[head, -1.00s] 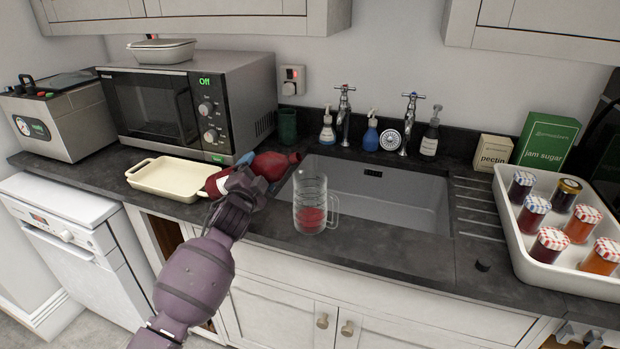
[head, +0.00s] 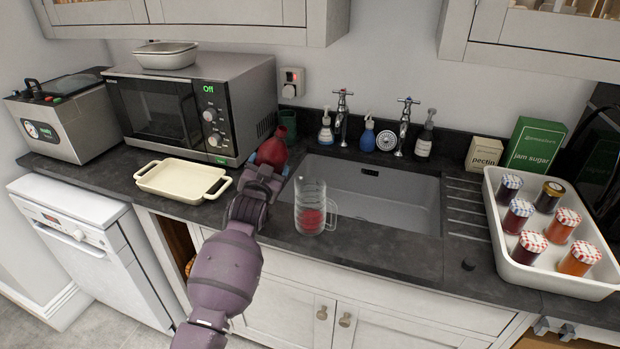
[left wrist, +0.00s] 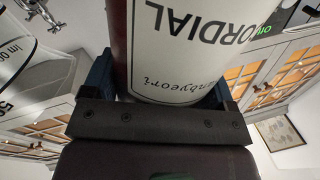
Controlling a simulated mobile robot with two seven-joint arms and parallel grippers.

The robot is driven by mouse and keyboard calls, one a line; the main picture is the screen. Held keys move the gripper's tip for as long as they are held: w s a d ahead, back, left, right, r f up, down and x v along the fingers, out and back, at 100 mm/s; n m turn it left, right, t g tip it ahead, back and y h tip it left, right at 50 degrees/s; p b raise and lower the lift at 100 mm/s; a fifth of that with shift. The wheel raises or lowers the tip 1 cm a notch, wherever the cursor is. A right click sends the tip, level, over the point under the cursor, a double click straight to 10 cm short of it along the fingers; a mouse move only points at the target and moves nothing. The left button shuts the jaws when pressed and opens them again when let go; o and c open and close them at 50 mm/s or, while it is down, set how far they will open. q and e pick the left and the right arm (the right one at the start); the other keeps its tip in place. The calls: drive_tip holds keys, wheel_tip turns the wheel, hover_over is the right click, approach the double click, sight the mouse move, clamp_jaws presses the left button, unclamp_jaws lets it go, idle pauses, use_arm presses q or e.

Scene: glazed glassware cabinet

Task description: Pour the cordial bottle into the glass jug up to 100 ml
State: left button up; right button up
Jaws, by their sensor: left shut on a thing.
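The red cordial bottle (head: 272,152) is held in my left gripper (head: 262,176), just left of the jug at the sink's left end. It stands nearly upright with its neck up, and my gripper hides its lower part. In the left wrist view the bottle's white label (left wrist: 195,45) fills the space between the shut jaws. The clear glass jug (head: 311,193) stands upright on the front worktop edge, with red liquid in its bottom. Its level against the marks is too small to read. Part of the jug (left wrist: 28,75) shows at left in the wrist view.
The sink (head: 375,196) is behind and right of the jug. A cream dish (head: 180,182) and a microwave (head: 185,112) are to the left. A white tray (head: 563,283) of jam jars is at right. Worktop between jug and tray is mostly clear.

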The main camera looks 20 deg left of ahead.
sight(270, 149)
use_arm(q)
drive_tip(key=shift+d+r+n+p, duration=0.25)
drive_tip(key=shift+r+n+p, duration=0.2)
drive_tip(key=shift+n+p, duration=0.55)
drive_tip(key=shift+f+n, duration=0.15)
drive_tip(key=shift+n, duration=0.55)
drive_tip(key=shift+d+n, duration=0.15)
drive_tip(key=shift+n, duration=0.25)
drive_tip(key=shift+g, duration=0.3)
drive_tip(key=shift+r, duration=2.4)
use_arm(e)
drive_tip(key=shift+s+r, duration=0.5)
drive_tip(key=shift+r, duration=0.1)
